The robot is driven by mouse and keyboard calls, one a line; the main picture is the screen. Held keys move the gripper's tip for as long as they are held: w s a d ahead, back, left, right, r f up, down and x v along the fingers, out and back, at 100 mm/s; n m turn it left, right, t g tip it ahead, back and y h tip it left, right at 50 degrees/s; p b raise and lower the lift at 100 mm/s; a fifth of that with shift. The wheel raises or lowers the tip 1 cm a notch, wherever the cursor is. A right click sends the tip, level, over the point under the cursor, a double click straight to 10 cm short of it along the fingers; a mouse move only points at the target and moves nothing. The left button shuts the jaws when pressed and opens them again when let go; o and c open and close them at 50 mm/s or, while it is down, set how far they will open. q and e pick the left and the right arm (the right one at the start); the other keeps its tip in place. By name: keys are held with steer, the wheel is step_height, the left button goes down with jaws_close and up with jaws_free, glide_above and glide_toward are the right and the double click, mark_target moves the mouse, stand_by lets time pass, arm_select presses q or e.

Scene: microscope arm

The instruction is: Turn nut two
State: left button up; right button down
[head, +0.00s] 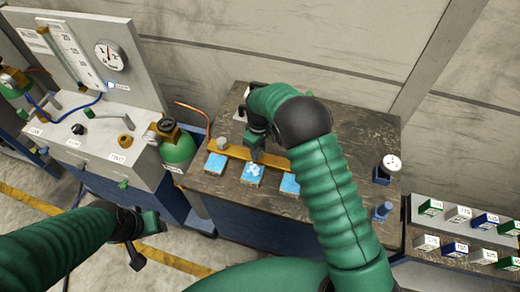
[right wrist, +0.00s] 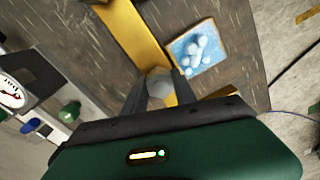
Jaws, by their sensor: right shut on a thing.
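A yellow bar (head: 232,151) lies across the dark worktop; it also shows in the right wrist view (right wrist: 137,35). A grey nut (right wrist: 158,83) sits on the bar between the two fingers of my right gripper (right wrist: 157,92), which is shut on it. In the head view my right gripper (head: 256,152) points down at the bar's middle and hides this nut. Another grey nut (head: 221,144) stands near the bar's left end. My left gripper (head: 150,243) is apart from the worktop at lower left, with its fingers spread and empty.
Blue pads (head: 215,164) lie in front of the bar; the middle pad (head: 253,174) bears several pale round pieces. A green flask (head: 178,150) stands left, a gauge (head: 391,163) right. Labelled boxes (head: 455,248) stand at far right. My right arm covers part of the worktop.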

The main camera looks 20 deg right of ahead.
steer(key=shift+w+r, duration=0.1)
arm_select(q)
steer(key=shift+a, duration=0.4)
arm_select(e)
steer(key=shift+a+m, duration=0.15)
steer(key=shift+m, duration=1.15)
steer(key=m, duration=0.3)
steer(key=shift+m+p, duration=0.3)
steer(key=m, duration=0.3)
steer(key=shift+m, duration=0.4)
steer(key=m, duration=0.5)
steer(key=shift+p, duration=0.4)
arm_select(q)
steer(key=shift+d+r+p, duration=0.15)
steer(key=shift+r+p, duration=0.15)
steer(key=shift+r, duration=0.6)
arm_select(e)
steer(key=shift+m, duration=2.5)
